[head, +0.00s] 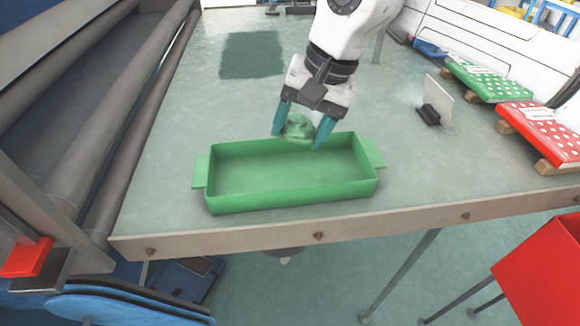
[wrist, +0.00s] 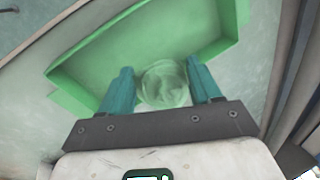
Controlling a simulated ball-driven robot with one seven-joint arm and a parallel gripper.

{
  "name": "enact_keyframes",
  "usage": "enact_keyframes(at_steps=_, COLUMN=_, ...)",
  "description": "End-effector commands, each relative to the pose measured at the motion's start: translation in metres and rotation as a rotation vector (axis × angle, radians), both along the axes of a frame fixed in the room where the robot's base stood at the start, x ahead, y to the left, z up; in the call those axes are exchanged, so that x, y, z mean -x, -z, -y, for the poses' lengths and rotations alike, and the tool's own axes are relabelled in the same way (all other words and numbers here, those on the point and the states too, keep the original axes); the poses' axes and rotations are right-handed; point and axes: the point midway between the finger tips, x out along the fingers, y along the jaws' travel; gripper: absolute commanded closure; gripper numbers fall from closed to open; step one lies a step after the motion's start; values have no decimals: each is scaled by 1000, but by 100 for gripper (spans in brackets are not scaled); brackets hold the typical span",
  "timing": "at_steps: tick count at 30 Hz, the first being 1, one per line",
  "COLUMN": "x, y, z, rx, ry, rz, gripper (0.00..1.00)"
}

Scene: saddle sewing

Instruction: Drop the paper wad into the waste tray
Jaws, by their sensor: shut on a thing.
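The paper wad (head: 298,127) is a crumpled pale green ball. My gripper (head: 301,131) has its teal fingers shut on it, one finger on each side. The waste tray (head: 292,202) is a long, shallow green tray with a tab handle at each end. It stands near the front edge of the table and looks empty. In the head view the wad is at the tray's far rim. In the wrist view the wad (wrist: 164,84) sits between the fingers (wrist: 162,88), overlapping the tray (wrist: 222,62). I cannot tell its exact height above the tray.
The table (head: 420,180) is clear around the tray. A dark green mat (head: 251,54) lies at the back. A small upright card in a black holder (head: 431,114) stands to the right. Green (head: 488,78) and red (head: 540,132) dotted boards lie along the right edge.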

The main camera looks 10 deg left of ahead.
Motion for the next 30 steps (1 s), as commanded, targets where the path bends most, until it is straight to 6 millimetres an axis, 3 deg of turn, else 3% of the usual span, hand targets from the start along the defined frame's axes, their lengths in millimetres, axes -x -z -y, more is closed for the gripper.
enact_keyframes(at_steps=12, x=0, y=47, z=0, rx=-1, ry=0, rz=1, gripper=66)
enact_keyframes(at_steps=23, x=0, y=51, z=0, rx=0, ry=0, rz=1, gripper=66)
enact_keyframes(at_steps=24, x=0, y=51, z=0, rx=0, ry=0, rz=1, gripper=34)
enact_keyframes(at_steps=30, x=0, y=51, z=0, rx=0, ry=0, rz=1, gripper=15)
